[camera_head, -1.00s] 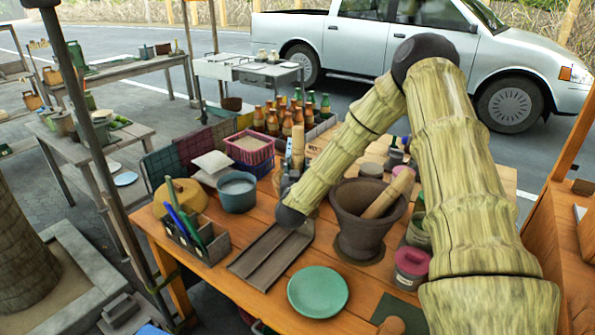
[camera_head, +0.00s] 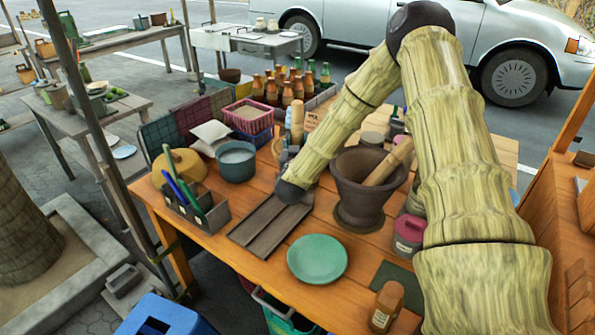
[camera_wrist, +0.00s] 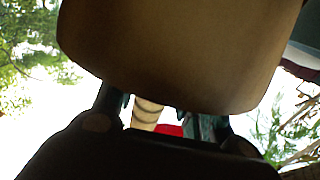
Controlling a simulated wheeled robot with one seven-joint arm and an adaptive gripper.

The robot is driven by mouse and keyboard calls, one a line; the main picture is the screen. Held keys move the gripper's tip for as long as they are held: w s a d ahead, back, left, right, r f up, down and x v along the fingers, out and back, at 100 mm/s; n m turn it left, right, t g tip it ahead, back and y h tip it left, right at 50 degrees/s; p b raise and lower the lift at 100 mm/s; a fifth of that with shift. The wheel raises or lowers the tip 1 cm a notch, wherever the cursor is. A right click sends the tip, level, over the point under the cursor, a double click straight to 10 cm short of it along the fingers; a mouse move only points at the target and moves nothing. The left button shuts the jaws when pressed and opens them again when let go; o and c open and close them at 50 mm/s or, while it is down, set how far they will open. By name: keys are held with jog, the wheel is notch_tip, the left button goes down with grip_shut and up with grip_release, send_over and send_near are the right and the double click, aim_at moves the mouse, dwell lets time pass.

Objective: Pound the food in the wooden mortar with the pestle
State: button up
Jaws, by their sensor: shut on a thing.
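The dark brown mortar (camera_head: 352,205) stands upright on the orange wooden table. A wooden pestle (camera_head: 388,164) leans in it, its handle out over the right rim; the food inside cannot be made out. My gripper (camera_head: 289,155) is left of the mortar, mostly hidden behind my forearm. A pale, upright wooden piece, like a pestle handle (camera_head: 297,119), rises at it. In the wrist view a broad, smooth brown wooden body (camera_wrist: 180,50) fills the upper middle, close to the lens. My fingers (camera_wrist: 160,115) show below it, shut, with a ringed pale piece (camera_wrist: 146,112) between them.
A green plate (camera_head: 317,260) and a grey tray (camera_head: 255,235) lie in front. A utensil box (camera_head: 215,215), blue pot (camera_head: 237,162) and pink basket (camera_head: 248,118) are left. Bottles (camera_head: 290,90) stand behind. A pink-lidded jar (camera_head: 409,235) is right of the mortar.

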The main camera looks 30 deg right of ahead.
aim_at(297, 134)
jog(key=shift+f, duration=0.2)
jog(key=shift+s+a+r+p, duration=0.1)
jog(key=shift+r+p, duration=1.2)
jog(key=shift+r, duration=0.55)
jog(key=shift+f, duration=0.15)
